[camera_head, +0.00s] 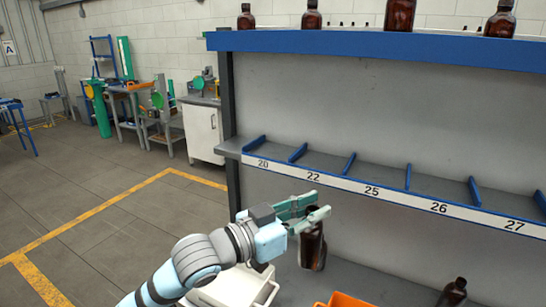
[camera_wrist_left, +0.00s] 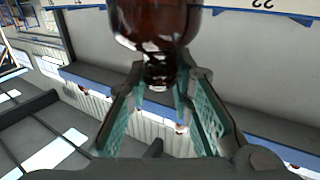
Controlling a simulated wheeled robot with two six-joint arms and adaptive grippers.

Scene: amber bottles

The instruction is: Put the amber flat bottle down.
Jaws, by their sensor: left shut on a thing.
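My left gripper (camera_head: 314,206) is shut on an amber bottle (camera_head: 312,248) by its neck. The bottle hangs about upright below the fingers, in front of the rack and lower than the numbered shelf (camera_head: 385,195). In the left wrist view the dark, glossy bottle body (camera_wrist_left: 155,22) fills the top middle. Its neck lies between the green pads of the left gripper (camera_wrist_left: 165,85). I cannot tell from these views whether its base touches the lower shelf (camera_head: 375,285). My right gripper is in neither view.
Blue dividers split the numbered shelf into empty bays marked 20 to 27. Several amber bottles (camera_head: 400,15) stand on the blue top shelf (camera_head: 350,42). A white bin (camera_head: 235,290) and an orange bin (camera_head: 343,299) sit below.

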